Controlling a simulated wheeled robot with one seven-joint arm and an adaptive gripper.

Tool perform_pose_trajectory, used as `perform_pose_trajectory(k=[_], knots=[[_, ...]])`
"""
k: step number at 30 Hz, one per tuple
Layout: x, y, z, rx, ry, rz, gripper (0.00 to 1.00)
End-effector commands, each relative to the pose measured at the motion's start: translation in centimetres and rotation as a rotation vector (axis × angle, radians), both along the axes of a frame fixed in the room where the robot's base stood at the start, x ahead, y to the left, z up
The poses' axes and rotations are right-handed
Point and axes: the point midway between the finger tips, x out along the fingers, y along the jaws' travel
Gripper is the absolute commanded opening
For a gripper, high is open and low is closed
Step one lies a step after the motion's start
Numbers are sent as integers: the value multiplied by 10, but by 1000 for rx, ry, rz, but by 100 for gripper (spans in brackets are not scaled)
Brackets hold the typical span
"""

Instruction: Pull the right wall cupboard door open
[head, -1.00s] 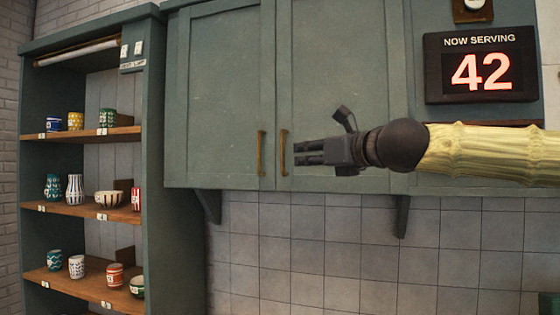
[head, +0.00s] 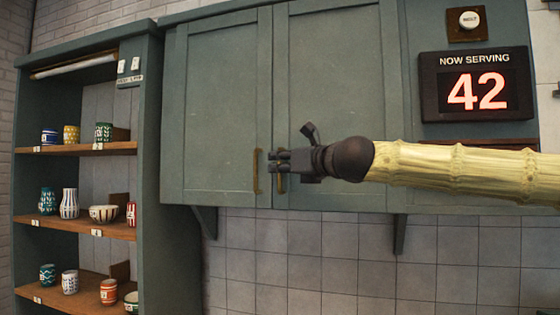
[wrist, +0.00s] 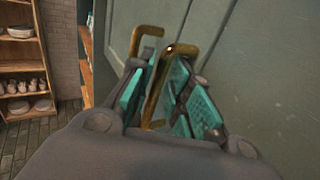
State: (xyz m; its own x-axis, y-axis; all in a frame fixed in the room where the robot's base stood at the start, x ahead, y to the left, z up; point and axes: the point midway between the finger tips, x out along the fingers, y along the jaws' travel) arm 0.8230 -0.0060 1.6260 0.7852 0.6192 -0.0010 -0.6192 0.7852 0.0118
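The right wall cupboard door (head: 330,100) is grey-green and closed flush beside the left door (head: 215,110). Its brass bar handle (head: 281,184) is mostly covered by my gripper (head: 275,160) in the head view. In the wrist view my gripper (wrist: 158,100) has its teal-padded fingers on either side of this handle (wrist: 158,85). The fingers look apart, with gaps to the bar; contact is not clear. The left door's handle (head: 256,172) is just left of the fingertips, and part of it shows behind a finger in the wrist view.
Open shelves (head: 85,149) with painted cups and bowls stand to the left. A "NOW SERVING 42" sign (head: 476,85) hangs at the right. Brackets (head: 400,233) and a tiled wall (head: 310,255) are under the cupboard.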

Motion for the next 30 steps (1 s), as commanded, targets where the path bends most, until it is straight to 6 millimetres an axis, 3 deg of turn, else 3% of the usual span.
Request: perform_pose_trajectory(k=[11,12,15,30], knots=[[4,3,0,1,-1,0,19],[4,3,0,1,-1,0,18],[4,3,0,1,-1,0,0],[0,4,1,-1,-1,21,0]])
